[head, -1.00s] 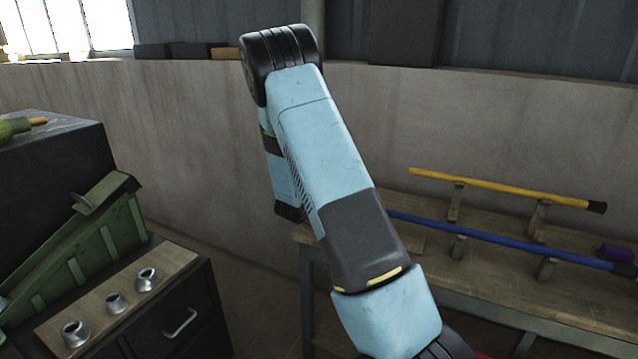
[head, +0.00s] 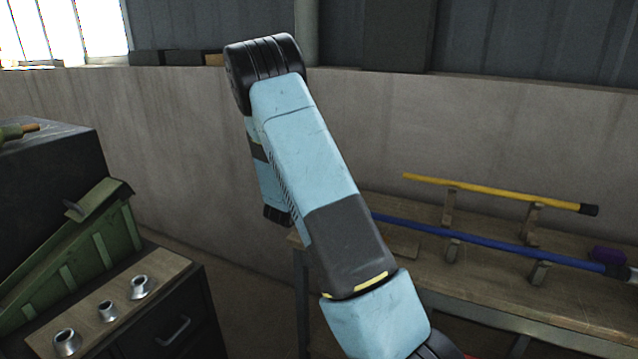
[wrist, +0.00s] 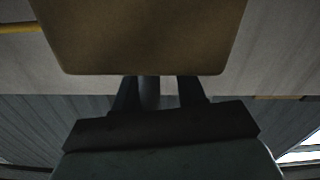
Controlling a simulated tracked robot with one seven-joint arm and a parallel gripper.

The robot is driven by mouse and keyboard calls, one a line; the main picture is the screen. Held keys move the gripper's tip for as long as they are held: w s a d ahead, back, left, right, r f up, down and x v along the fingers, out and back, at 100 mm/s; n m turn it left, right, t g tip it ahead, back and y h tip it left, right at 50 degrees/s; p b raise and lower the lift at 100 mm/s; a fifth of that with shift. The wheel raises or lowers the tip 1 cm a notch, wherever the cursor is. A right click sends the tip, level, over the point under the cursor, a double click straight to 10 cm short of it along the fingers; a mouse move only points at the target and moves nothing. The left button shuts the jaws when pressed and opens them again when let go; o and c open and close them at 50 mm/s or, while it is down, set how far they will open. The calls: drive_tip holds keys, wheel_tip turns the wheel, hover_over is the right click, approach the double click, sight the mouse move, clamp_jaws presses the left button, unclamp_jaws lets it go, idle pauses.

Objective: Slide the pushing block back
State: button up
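A broad brown block or board (wrist: 140,35) with rounded corners fills the top of the wrist view; I cannot tell whether it is the pushing block. The two dark fingers of my gripper (wrist: 160,92) stand apart below it. Their tips are hidden by or meet the brown piece, so I cannot tell whether they grip it. In the head view my gripper is not visible; only my blue arm crosses the middle. A green machine (head: 75,245) with a small lever-like part (head: 75,210) stands at the left. No pushing block is clearly identifiable there.
A wooden bench (head: 480,285) at right carries a yellow handle (head: 490,192) and a blue handle (head: 480,236) on wooden supports, plus a purple item (head: 609,255). Metal collars (head: 107,310) sit on a drawer cabinet (head: 175,330) at left. A concrete wall (head: 180,150) runs behind.

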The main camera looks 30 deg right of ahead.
drive_tip(key=shift+s, duration=0.1)
drive_tip(key=v, duration=1.3)
drive_tip(key=shift+s+a, duration=0.15)
drive_tip(key=shift+a, duration=0.15)
